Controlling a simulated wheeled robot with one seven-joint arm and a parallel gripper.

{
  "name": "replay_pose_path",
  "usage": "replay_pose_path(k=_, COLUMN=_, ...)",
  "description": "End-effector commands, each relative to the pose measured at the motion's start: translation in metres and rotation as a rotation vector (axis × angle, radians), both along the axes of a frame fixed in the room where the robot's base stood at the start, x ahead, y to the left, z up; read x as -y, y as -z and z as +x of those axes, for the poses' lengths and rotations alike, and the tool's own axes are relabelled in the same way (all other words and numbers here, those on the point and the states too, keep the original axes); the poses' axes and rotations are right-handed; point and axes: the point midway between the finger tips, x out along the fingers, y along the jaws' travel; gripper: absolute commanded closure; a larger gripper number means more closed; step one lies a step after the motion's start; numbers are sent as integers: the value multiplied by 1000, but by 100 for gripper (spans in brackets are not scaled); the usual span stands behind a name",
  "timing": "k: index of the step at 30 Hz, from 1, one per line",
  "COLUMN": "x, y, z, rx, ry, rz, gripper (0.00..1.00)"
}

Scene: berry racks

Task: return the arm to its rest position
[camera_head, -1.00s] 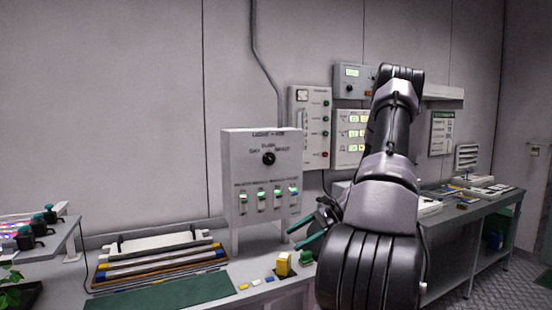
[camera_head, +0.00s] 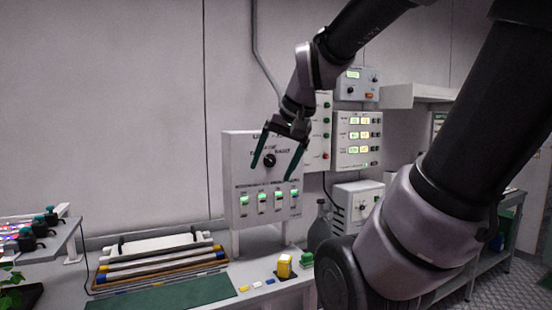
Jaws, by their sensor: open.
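My gripper (camera_head: 275,170) is in front of the upper part of the white control box (camera_head: 236,178). Its two dark green fingers are spread apart and point downward, with nothing between them. The fingers partly cover the box's lettering, and the black rotary knob shows between them. I cannot tell whether the fingertips touch the box. My arm rises from the lower right, runs out of the top of the picture and comes back down to the gripper.
A bench holds a tray of bars (camera_head: 160,262), a green mat (camera_head: 165,295), a yellow block (camera_head: 284,266) and a green-topped object (camera_head: 307,259). A grey jug (camera_head: 320,228) and a white device (camera_head: 357,205) stand right of the box. Wall panels (camera_head: 357,138) hang behind. The left wall is clear.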

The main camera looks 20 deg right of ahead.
Motion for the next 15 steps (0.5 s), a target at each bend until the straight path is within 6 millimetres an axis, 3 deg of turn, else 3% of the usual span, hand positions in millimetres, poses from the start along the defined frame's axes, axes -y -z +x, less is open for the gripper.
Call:
replay_pose_path(k=6, x=-5, y=-17, z=-25, rx=117, ry=-62, rz=-39, gripper=15)
replay_pose_path(k=15, x=-5, y=-18, z=-27, rx=127, ry=-65, rz=-43, gripper=15)
